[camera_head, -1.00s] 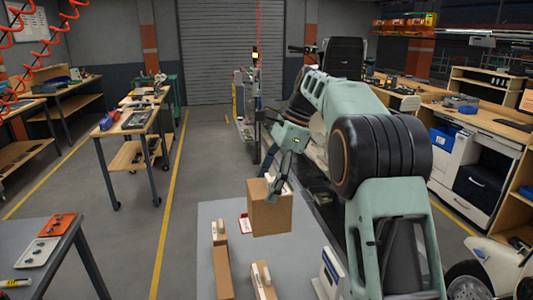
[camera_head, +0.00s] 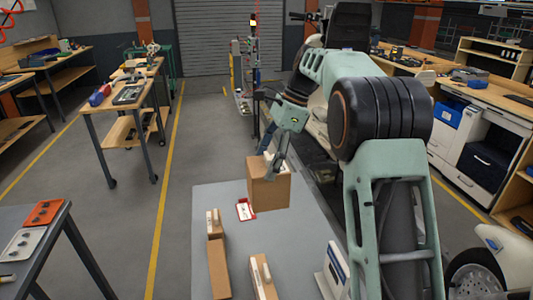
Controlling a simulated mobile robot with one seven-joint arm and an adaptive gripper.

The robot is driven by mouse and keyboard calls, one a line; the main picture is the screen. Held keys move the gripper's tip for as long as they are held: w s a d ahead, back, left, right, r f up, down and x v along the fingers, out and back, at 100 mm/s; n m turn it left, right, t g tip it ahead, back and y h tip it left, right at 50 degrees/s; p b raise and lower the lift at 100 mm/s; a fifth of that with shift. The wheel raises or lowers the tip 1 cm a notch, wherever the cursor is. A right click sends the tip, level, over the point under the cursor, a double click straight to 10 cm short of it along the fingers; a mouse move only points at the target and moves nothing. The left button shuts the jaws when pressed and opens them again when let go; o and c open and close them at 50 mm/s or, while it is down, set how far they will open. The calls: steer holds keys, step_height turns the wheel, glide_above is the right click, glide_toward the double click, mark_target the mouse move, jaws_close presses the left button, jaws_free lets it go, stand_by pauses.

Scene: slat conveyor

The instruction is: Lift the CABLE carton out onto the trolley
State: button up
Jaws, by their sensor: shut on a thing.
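My gripper (camera_head: 277,165) is shut on a brown carton (camera_head: 267,190) at the carton's top. The carton hangs upright over the far part of a grey flat surface (camera_head: 308,233); I cannot tell its exact height above it. Any print on the carton is too small to read. Several other brown cartons lie on the surface: a small one (camera_head: 214,224), a long one (camera_head: 219,268) and another with a white strip on top (camera_head: 262,278). I cannot tell from the view whether the grey surface is the trolley or the conveyor.
A red and white card or tray (camera_head: 245,209) lies just left of the held carton. A white-and-blue box-like item (camera_head: 334,270) stands at the surface's right edge. A dark table (camera_head: 48,248) with trays is at left. Open floor lies between.

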step_height(320, 180, down, 4)
steer(key=shift+r, duration=0.25)
step_height(320, 180, down, 6)
steer(key=b, duration=0.5)
step_height(320, 180, down, 10)
steer(key=b, duration=0.4)
stand_by(0.5)
steer(key=shift+a+p, duration=0.15)
steer(key=shift+p, duration=0.25)
steer(key=shift+f, duration=0.25)
stand_by(0.4)
steer(key=shift+f, duration=0.25)
steer(key=o, duration=1.7)
